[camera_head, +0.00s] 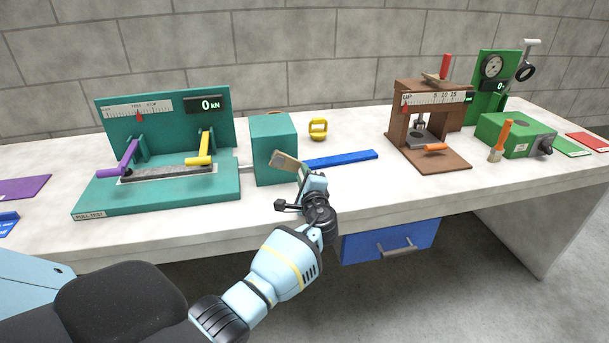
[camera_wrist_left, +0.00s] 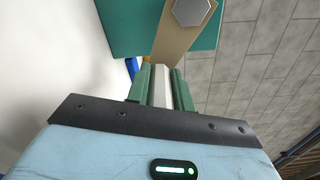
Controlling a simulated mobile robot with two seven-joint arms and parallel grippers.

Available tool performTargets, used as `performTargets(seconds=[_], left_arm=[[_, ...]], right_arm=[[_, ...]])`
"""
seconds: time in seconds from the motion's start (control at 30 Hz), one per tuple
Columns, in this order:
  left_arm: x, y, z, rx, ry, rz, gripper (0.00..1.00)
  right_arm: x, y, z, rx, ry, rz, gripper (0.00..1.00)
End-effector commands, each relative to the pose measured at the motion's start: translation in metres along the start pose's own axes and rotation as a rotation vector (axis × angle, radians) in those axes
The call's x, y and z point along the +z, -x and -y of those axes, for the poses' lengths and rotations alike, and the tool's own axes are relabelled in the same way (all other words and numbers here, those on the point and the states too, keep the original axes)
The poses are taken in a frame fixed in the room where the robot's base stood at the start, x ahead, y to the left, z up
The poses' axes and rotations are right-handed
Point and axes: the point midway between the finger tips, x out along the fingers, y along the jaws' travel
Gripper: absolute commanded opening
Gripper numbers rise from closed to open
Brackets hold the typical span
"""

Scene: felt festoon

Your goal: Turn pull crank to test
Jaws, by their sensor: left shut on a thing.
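The pull tester is a teal rig with a base marked PULL TEST (camera_head: 105,200), a scale panel (camera_head: 165,122) and a display reading 0 kN (camera_head: 208,105). The red pointer (camera_head: 138,115) stands near the TEST mark. A teal box (camera_head: 272,140) at the right end carries the tan crank arm (camera_head: 284,160). In the left wrist view the crank arm (camera_wrist_left: 176,45) has a hex bolt (camera_wrist_left: 190,10). My left gripper (camera_head: 308,176) is shut on the pale crank handle (camera_wrist_left: 162,85), between its green fingers. My right gripper is out of view.
A purple lever (camera_head: 127,158) and a yellow lever (camera_head: 204,148) stand over a grey strip. A yellow weight-like piece (camera_head: 318,128) and a blue bar (camera_head: 340,159) lie behind my gripper. A brown press (camera_head: 420,135) and green devices (camera_head: 512,135) stand right. A blue drawer (camera_head: 365,243) hangs below.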

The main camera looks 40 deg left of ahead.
Motion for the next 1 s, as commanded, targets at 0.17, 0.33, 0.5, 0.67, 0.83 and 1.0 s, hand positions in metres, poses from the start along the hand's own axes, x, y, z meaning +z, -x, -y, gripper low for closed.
performTargets(seconds=[0.17, 0.33, 0.5, 0.67, 0.83, 1.0], left_arm=[[0.001, 0.0, -0.002, 0.003, -0.003, 0.001, 0.0], [0.001, 0.0, -0.002, 0.003, -0.001, 0.001, 0.0], [0.001, 0.0, -0.002, 0.003, -0.001, 0.001, 0.44], [0.0, 0.0, -0.001, 0.002, 0.0, 0.001, 0.44], [0.0, 0.003, -0.001, 0.001, 0.0, 0.0, 0.44], [-0.001, 0.023, -0.001, 0.001, 0.002, -0.002, 0.44]], right_arm=[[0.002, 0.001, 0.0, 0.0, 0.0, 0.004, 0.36], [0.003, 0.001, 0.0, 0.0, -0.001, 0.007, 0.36], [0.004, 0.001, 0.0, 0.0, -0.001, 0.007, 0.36], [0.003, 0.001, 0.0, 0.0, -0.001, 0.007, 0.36], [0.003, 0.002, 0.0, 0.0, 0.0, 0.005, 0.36], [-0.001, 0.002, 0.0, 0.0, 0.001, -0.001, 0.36]])
